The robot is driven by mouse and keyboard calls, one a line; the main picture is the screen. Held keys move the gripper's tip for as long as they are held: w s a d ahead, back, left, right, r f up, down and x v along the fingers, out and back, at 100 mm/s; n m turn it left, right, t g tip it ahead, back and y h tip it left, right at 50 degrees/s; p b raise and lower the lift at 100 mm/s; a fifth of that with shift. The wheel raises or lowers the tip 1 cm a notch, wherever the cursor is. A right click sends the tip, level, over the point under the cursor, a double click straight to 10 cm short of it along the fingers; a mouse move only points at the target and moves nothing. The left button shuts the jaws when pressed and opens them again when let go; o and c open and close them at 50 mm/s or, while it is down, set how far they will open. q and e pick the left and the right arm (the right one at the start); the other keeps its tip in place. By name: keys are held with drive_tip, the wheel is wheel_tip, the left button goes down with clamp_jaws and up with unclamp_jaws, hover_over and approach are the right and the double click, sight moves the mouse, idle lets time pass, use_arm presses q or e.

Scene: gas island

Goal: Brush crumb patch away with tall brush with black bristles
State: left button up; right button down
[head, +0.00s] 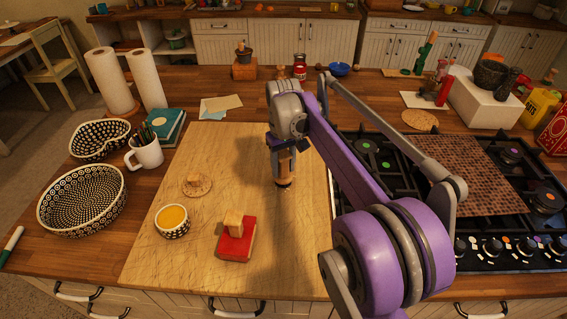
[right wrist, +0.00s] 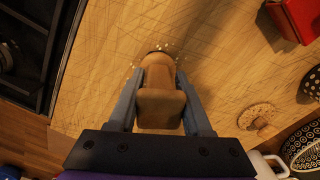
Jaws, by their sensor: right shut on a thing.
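My right gripper (head: 283,164) is shut on the wooden handle of a brush (head: 284,181) above the right part of the wooden board (head: 215,265). The brush points down, with its lower end at or just above the board; I cannot tell if it touches. The brush also shows in the right wrist view (right wrist: 160,95), between both fingers; only a dark rim of its bristle end shows there. Small pale crumbs (right wrist: 182,45) lie on the board around that end, partly hidden by the brush. My left gripper is not in view.
A white mug (head: 145,152) is at the left.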

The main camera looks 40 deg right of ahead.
drive_tip(key=shift+s+a, duration=1.25)
drive_tip(key=shift+s, duration=0.15)
drive_tip(key=shift+w+d+p, duration=0.25)
drive_tip(key=shift+w+d, duration=0.8)
drive_tip(key=shift+w, duration=0.15)
drive_tip(key=shift+w+d+p, duration=0.2)
drive_tip(key=shift+w+d, duration=0.8)
drive_tip(key=shift+w, duration=0.2)
